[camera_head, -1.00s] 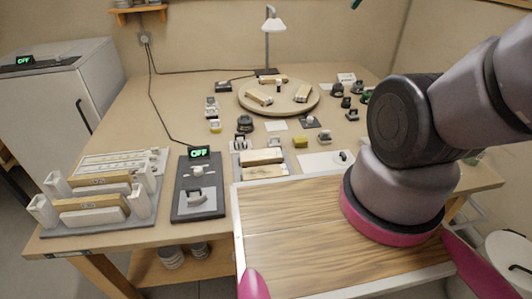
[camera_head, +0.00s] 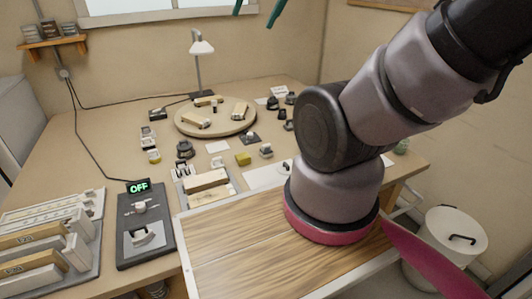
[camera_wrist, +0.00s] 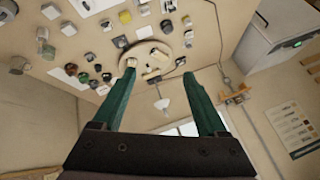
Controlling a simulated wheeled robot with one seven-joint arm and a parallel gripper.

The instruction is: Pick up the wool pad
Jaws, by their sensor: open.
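My gripper (camera_head: 257,10) shows only as two green fingertips at the top edge of the head view, high above the bench. In the wrist view my gripper (camera_wrist: 158,74) has its two green fingers wide apart with nothing held between them. I cannot tell for sure which item is the wool pad.
A round wooden turntable (camera_head: 217,129) with wooden blocks is at the back, by a desk lamp (camera_head: 201,47). A box reading OFF (camera_head: 145,235) and a slotted rack (camera_head: 85,222) stand front left. A lidded white bin (camera_head: 455,236) is on the floor at right.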

